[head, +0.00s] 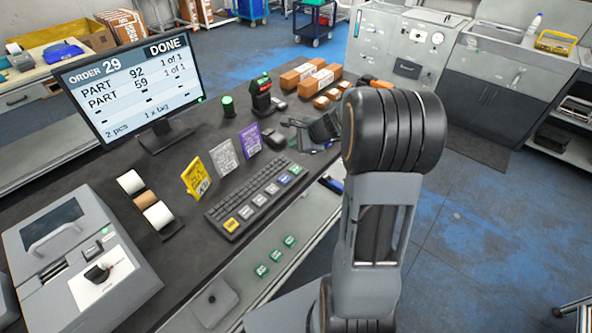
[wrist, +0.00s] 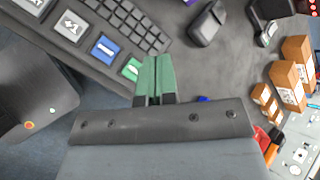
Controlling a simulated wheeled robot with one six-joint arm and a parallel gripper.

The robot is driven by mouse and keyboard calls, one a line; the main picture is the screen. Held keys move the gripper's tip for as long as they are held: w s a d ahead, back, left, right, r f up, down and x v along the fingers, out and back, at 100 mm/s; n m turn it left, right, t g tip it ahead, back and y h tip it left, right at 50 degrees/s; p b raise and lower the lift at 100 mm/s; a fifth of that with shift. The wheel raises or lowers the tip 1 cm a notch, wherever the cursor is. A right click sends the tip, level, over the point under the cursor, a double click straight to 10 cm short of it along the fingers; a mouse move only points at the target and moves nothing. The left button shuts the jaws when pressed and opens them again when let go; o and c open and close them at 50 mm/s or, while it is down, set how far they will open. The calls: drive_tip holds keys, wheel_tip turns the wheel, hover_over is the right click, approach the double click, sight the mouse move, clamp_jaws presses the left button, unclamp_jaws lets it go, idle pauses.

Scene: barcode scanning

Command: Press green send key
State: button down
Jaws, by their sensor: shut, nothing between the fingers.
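The green send key (head: 296,169) is at the right end of the bottom row of large keys on the dark keyboard (head: 235,222). It also shows in the wrist view (wrist: 131,69), beside the blue key (wrist: 105,48). My gripper (wrist: 152,60) is shut and empty, its green fingers together. In the wrist view the fingertips appear just right of the green key and partly cover its right side. I cannot tell their height above it or whether they touch. In the head view my arm partly hides the gripper over the desk, beyond the key.
The monitor (head: 130,90) reads order 29, DONE, with both parts 1 of 1. Yellow, grey and purple cards (head: 250,140) stand behind the keyboard. A scanner (head: 262,97) and brown boxes (head: 310,78) are farther back. A dark mouse-like device (wrist: 207,25) lies beyond the fingertips.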

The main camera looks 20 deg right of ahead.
sight(295, 170)
drive_tip(key=shift+f+b, duration=3)
drive_tip(key=shift+f, duration=0.95)
drive_tip(key=shift+f, duration=0.15)
drive_tip(key=shift+f+b, duration=0.25)
drive_tip(key=shift+b, duration=0.25)
drive_tip(key=shift+f+b, duration=0.4)
drive_tip(key=shift+b, duration=0.05)
drive_tip(key=shift+r, duration=0.2)
drive_tip(key=shift+r+p, duration=0.7)
wheel_tip(295, 170, up, 5)
drive_tip(key=p, duration=0.4)
